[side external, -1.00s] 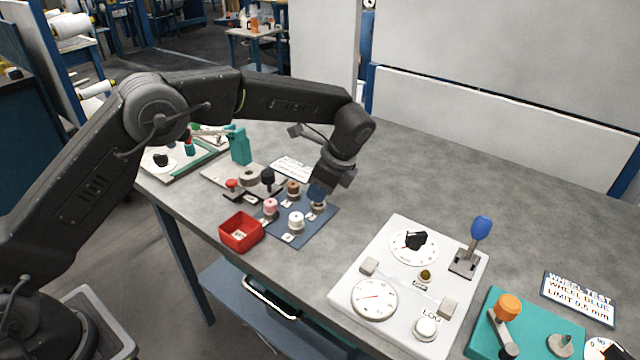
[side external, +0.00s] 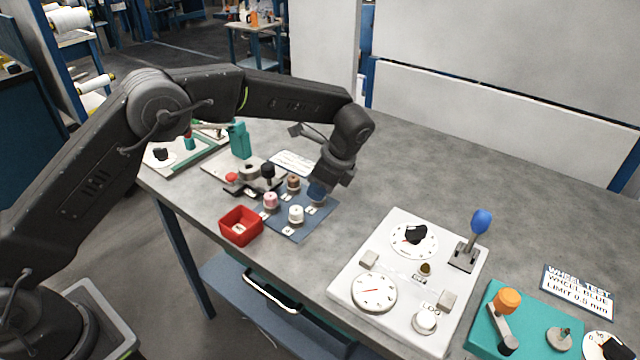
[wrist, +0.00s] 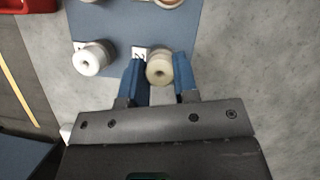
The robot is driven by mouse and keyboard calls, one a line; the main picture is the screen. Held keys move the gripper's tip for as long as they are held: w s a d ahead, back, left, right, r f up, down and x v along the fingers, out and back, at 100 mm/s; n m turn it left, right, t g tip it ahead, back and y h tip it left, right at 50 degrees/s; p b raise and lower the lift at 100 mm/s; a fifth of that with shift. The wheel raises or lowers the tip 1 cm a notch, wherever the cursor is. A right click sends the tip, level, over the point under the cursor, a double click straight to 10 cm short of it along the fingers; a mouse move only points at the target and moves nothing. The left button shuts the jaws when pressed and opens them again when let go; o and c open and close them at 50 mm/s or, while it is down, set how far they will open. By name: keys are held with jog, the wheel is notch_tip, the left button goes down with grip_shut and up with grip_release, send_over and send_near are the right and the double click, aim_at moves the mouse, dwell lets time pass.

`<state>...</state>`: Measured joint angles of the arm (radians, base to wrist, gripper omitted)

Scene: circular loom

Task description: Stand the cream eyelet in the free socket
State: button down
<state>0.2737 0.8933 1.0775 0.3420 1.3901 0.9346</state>
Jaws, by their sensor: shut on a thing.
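The cream eyelet (wrist: 160,68), a round spool shape with a hole in its top, is between the two blue fingers of my gripper (wrist: 161,78) in the wrist view. The fingers touch it on both sides, beside a card marked 2. In the side external view my gripper (side external: 317,192) is low at the right part of the blue mat (side external: 306,229) and mostly hides the eyelet. I cannot tell whether the eyelet still touches the mat. I cannot make out the free socket for certain; a grey fixture (side external: 215,168) with several posts stands to the left.
A white eyelet (side external: 296,214), a pink one (side external: 270,201) and a brown one (side external: 293,183) stand close by on the mat. A red bin (side external: 241,226) is at its left. A white gauge board (side external: 395,325) is to the right, with bare table between.

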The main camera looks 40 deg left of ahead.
jog(key=shift+f, duration=0.15)
jog(key=c, duration=0.8)
grip_release()
jog(key=v, duration=1.4)
